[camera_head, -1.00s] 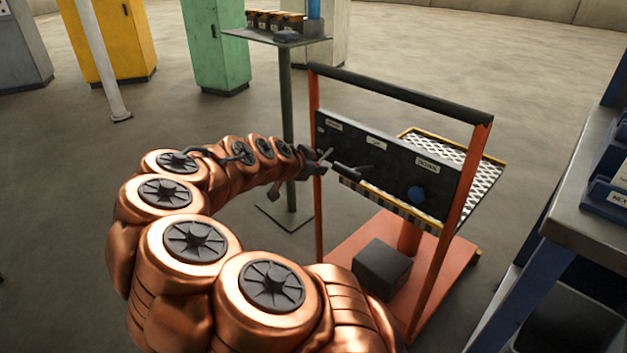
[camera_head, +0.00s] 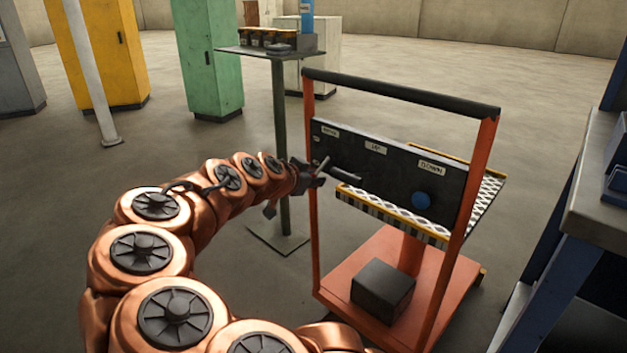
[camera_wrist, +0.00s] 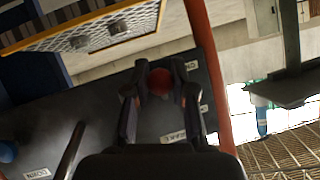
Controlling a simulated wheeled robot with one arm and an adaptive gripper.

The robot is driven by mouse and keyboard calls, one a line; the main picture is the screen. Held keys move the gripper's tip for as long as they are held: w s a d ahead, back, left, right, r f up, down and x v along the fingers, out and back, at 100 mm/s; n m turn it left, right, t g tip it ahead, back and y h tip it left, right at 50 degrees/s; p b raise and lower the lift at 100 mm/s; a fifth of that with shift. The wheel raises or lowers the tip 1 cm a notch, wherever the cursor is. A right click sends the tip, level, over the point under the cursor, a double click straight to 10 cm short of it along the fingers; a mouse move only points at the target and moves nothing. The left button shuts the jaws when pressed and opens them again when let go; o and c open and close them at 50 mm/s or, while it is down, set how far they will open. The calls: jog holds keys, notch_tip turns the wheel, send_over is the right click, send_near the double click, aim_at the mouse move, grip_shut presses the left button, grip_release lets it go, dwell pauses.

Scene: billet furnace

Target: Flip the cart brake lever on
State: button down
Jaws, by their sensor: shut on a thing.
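The orange cart (camera_head: 463,225) stands upright, with a black control panel (camera_head: 390,175) under its handle. The panel has labels, one reading DOWN, and a blue knob (camera_head: 422,200). My gripper (camera_head: 318,172) is at the panel's left end, by the leftmost label. In the wrist view my gripper (camera_wrist: 160,88) is shut on the red knob (camera_wrist: 160,82) of the brake lever, one finger on each side. The lever's shaft is mostly hidden by the fingers and the gripper body. A dark lever (camera_head: 345,174) sticks out to the right of my gripper; it also shows in the wrist view (camera_wrist: 71,150).
A pedestal table (camera_head: 275,52) stands behind and left of the cart. A blue-legged workbench (camera_head: 590,205) is close on the right. The cart's mesh platform (camera_head: 487,195) lies behind the panel. A dark box (camera_head: 383,290) sits on its base. Open floor lies beyond.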

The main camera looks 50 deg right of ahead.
jog(key=shift+f, duration=0.1)
jog(key=c, duration=0.9)
grip_release()
jog(key=shift+c, duration=0.2)
jog(key=shift+a, duration=0.1)
jog(key=v, duration=1.2)
jog(key=shift+r, duration=0.2)
